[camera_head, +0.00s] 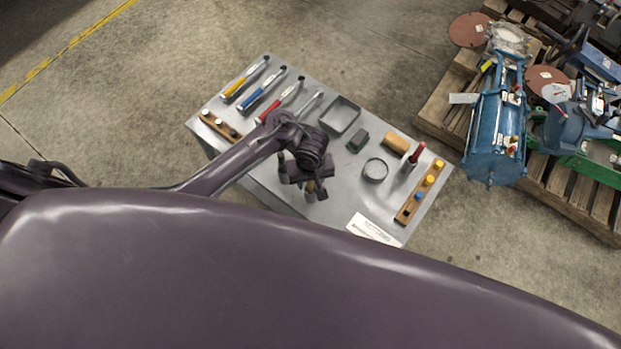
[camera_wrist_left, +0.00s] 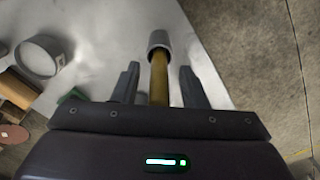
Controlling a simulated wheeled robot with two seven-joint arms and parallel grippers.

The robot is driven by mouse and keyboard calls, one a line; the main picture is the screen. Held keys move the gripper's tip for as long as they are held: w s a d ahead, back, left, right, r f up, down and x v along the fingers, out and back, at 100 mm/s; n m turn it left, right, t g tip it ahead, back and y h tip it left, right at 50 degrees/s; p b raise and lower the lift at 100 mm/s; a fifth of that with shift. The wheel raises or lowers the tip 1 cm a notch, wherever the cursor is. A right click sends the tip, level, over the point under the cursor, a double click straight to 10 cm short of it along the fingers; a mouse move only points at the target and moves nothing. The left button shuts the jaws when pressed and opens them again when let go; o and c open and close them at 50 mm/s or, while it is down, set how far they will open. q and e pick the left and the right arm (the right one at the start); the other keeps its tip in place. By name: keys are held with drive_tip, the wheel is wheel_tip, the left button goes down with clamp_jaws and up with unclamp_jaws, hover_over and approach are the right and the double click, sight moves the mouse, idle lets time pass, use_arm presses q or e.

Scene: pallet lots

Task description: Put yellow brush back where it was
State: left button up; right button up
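A yellow-handled brush-like tool (camera_head: 238,84) lies at the far left of the grey table (camera_head: 345,192), first in a row with a blue one (camera_head: 262,90) and a red one (camera_head: 279,103). In the head view the gripper hides most of this rod. My right gripper is not in view.
Right of the gripper are a grey ring (camera_head: 375,170), a green block (camera_head: 358,141), a wooden cylinder (camera_head: 397,143), a red-topped tool (camera_head: 416,153) and a wooden peg rack (camera_head: 408,212). A grey tray (camera_head: 340,115) stands behind. A loaded pallet (camera_head: 440,108) is farther right.

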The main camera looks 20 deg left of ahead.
use_arm(q)
wheel_tip(320, 180, up, 12)
drive_tip(key=p, duration=0.8)
drive_tip(key=shift+d+r, duration=0.1)
drive_tip(key=s+d+f+m+g+h, duration=0.1)
drive_tip(key=s+f+h, duration=0.1)
drive_tip(key=s+f, duration=0.55)
drive_tip(key=s+d+f+m+g+h, duration=0.15)
drive_tip(key=s+f, duration=0.35)
drive_tip(key=f, duration=0.6)
drive_tip(key=s+a+f+m+t+y, duration=0.1)
drive_tip(key=s+a+f+m, duration=0.2)
drive_tip(key=s+a+f, duration=0.3)
drive_tip(key=s+a+f+m+t+y, duration=0.2)
drive_tip(key=s+a+f, duration=0.4)
drive_tip(key=s, duration=0.5)
drive_tip(key=shift+s+a+f+m, duration=0.25)
drive_tip(key=shift+a+m, duration=0.3)
drive_tip(key=shift+a, duration=0.5)
